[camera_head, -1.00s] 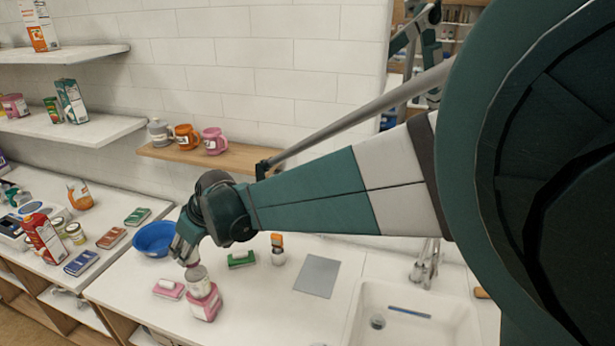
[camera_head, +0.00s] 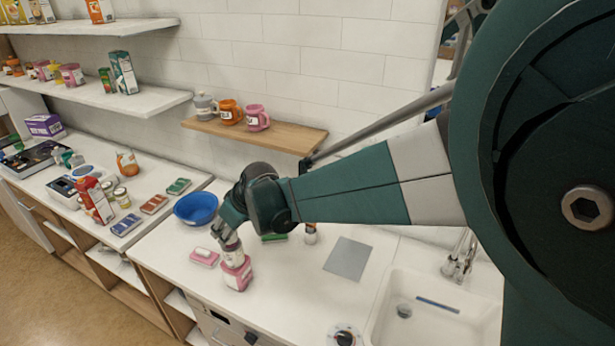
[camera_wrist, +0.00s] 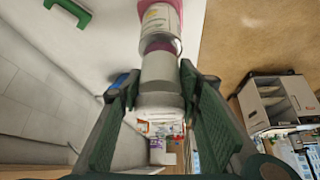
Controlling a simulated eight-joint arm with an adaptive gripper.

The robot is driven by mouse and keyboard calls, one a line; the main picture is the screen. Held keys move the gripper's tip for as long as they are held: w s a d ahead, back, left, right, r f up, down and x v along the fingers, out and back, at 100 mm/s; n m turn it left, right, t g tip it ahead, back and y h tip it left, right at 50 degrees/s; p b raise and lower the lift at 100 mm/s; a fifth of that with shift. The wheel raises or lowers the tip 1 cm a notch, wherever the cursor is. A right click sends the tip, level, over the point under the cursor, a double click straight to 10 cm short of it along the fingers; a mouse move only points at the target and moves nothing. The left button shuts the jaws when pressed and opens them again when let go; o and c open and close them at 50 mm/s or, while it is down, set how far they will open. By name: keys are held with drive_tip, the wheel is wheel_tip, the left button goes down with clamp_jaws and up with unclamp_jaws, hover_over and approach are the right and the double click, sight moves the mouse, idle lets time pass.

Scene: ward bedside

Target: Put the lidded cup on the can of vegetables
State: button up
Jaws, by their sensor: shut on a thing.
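My gripper (camera_wrist: 160,100) is shut on a pale grey-white lidded cup (camera_wrist: 160,82), its wider lid end between the fingers. In the head view the cup (camera_head: 231,251) hangs upright under the gripper, partly hidden by the fingers. Directly below it is a pink container with a pale label (camera_head: 237,274), which looks like the can of vegetables; it also shows in the wrist view (camera_wrist: 160,18). The two line up closely, with a purple band where they meet. I cannot tell if the cup's base touches the container.
A pink-and-white item (camera_head: 204,257) lies left of the container, and a blue bowl (camera_head: 196,208) stands behind. A green block (camera_head: 274,237) and a small bottle (camera_head: 311,234) are to the right.

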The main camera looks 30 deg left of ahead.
drive_tip(key=shift+f, duration=0.2)
drive_tip(key=o, duration=1)
drive_tip(key=shift+r, duration=0.3)
drive_tip(key=w+v, duration=0.1)
drive_tip(key=v, duration=1)
drive_tip(key=shift+s+d+r, duration=0.25)
drive_tip(key=shift+s+r, duration=0.1)
drive_tip(key=shift+s, duration=0.15)
